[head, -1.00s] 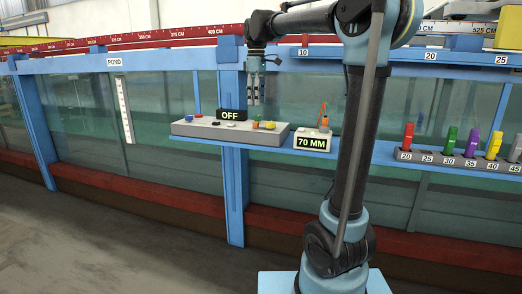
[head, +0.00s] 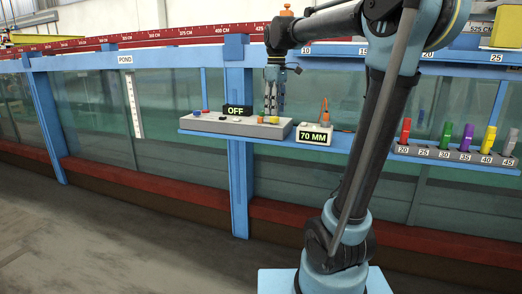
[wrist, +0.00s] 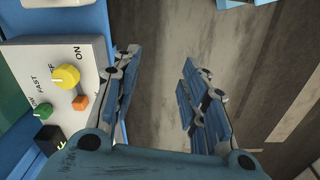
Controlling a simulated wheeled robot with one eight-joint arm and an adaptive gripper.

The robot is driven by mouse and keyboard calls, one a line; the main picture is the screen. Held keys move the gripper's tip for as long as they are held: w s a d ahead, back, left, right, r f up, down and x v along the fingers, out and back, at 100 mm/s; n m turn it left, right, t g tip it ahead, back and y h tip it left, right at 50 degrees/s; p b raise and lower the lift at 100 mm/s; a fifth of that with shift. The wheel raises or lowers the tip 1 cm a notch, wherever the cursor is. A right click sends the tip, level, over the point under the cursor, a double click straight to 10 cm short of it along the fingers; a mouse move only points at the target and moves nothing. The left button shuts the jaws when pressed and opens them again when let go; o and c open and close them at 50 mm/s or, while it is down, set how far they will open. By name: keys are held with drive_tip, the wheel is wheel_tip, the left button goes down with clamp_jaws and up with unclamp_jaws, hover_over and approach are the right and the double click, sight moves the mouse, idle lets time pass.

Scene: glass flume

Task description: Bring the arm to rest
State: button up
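My gripper (head: 273,104) hangs fingers-down from my arm at the right end of the grey control panel (head: 215,124) in the head view. In the wrist view its two fingers (wrist: 163,92) stand apart with nothing between them. The panel shows at the left of the wrist view, with a yellow knob (wrist: 66,77) by the word ON, an orange button (wrist: 80,102) and a green knob (wrist: 40,107). These lie beside the left finger. Whether the fingers touch the panel cannot be told.
A black display (head: 238,110) reads OFF, and another (head: 314,136) reads 70 MM below an orange-topped item (head: 325,110). A numbered rack (head: 450,157) with several coloured pieces stands right. The glass flume (head: 170,100) runs behind the blue shelf. Bare floor (head: 110,220) lies in front.

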drive_tip(key=s+d+f+m, duration=0.3)
drive_tip(key=s+d+f, duration=0.1)
drive_tip(key=s+f, duration=0.4)
drive_tip(key=s+d+f+m+t, duration=0.1)
drive_tip(key=s+d+f+m, duration=0.3)
drive_tip(key=s+f, duration=0.5)
drive_tip(key=s+d+f+m, duration=0.4)
drive_tip(key=s+d+f, duration=0.2)
drive_tip(key=s+f, duration=0.3)
wheel_tip(320, 180, down, 4)
drive_tip(key=shift+t, duration=0.4)
drive_tip(key=shift+w+f, duration=0.2)
drive_tip(key=shift+w, duration=0.2)
drive_tip(key=shift+a, duration=0.1)
idle(0.5)
